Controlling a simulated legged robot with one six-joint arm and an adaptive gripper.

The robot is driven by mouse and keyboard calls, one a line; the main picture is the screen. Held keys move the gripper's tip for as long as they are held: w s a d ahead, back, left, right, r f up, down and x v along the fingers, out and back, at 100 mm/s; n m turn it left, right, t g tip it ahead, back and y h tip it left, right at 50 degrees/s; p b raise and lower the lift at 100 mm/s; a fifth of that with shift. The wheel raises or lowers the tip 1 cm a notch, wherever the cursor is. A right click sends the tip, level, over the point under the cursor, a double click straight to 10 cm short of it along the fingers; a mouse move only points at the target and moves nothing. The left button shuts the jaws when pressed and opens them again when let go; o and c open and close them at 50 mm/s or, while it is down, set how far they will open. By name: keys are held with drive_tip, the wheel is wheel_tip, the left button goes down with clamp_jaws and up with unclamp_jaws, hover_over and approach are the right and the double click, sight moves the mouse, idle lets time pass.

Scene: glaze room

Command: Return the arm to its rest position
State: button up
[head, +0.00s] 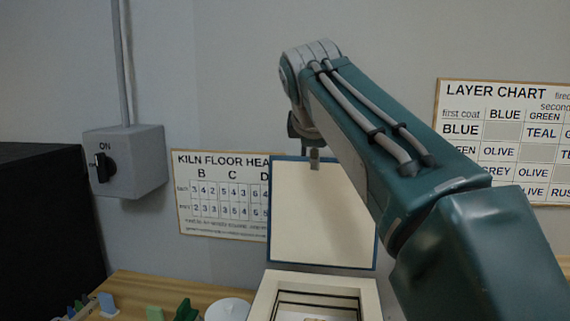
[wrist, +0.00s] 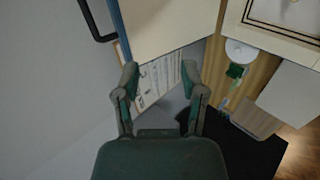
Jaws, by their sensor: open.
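My teal arm rises from the lower right of the head view, bends at a high joint and hangs down in front of the wall. My gripper shows partly below that joint, in front of the top edge of an upright blue-edged cream panel (head: 322,225). In the wrist view my gripper (wrist: 160,74) has its two fingers spread wide with nothing between them. The panel (wrist: 165,25) fills the top middle there, beyond the fingertips. From these views I cannot tell whether the gripper touches it.
A cream box (head: 370,296) with a framed opening stands below the panel. A wooden counter (head: 135,288) holds small coloured pieces and a white round lid (head: 228,309). A grey switch box (head: 140,160), a KILN FLOOR chart (head: 220,222) and a LAYER CHART (head: 500,92) are on the wall.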

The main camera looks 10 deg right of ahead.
drive_tip(key=s+f+m+g+y, duration=0.1)
drive_tip(key=s+f+m, duration=0.5)
drive_tip(key=s+f, duration=0.7)
drive_tip(key=s+f+m+g+y, duration=0.2)
drive_tip(key=s+f+m, duration=0.5)
drive_tip(key=s+f, duration=0.6)
wheel_tip(320, 180, down, 6)
drive_tip(key=shift+a+r+m, duration=0.1)
drive_tip(key=shift+a+m, duration=0.2)
drive_tip(key=shift+a, duration=0.1)
